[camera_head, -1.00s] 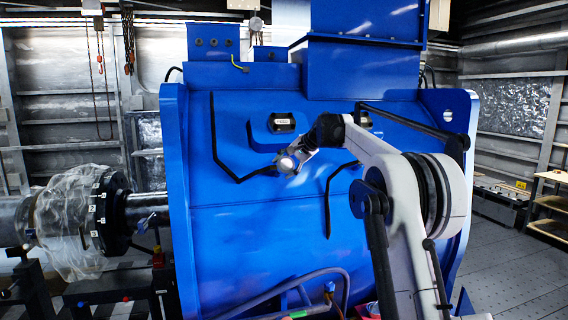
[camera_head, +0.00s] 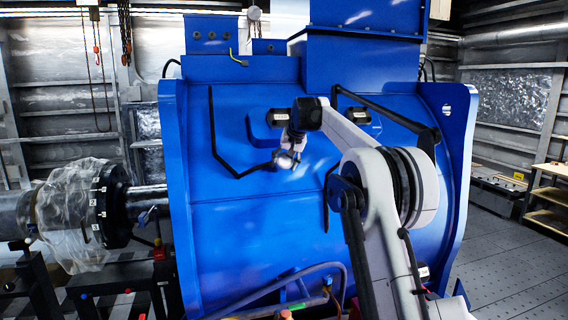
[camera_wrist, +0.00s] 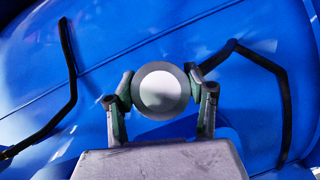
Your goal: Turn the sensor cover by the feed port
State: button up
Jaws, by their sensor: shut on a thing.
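The sensor cover, a round grey disc with a pale centre (camera_wrist: 161,90), sits between the two fingers of my gripper (camera_wrist: 160,95) in the wrist view. The fingers touch its rim from left and right, so my gripper is shut on it. In the head view my gripper (camera_head: 289,155) is at the middle of the big blue housing (camera_head: 260,220), with my wrist above the cover. The cover shows there only as a small shiny patch, partly hidden by the fingers. I cannot tell which part is the feed port.
Bent black strips (camera_head: 222,150) run along the housing face, one ending close to my gripper. A dark labelled fitting (camera_head: 278,118) sits just above left. A plastic-wrapped shaft (camera_head: 75,215) is at left and hoses (camera_head: 300,280) are below.

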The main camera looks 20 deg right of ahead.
dwell(0.4)
jog(key=o, duration=1.2)
jog(key=v, duration=1.2)
jog(key=shift+s+a, duration=0.1)
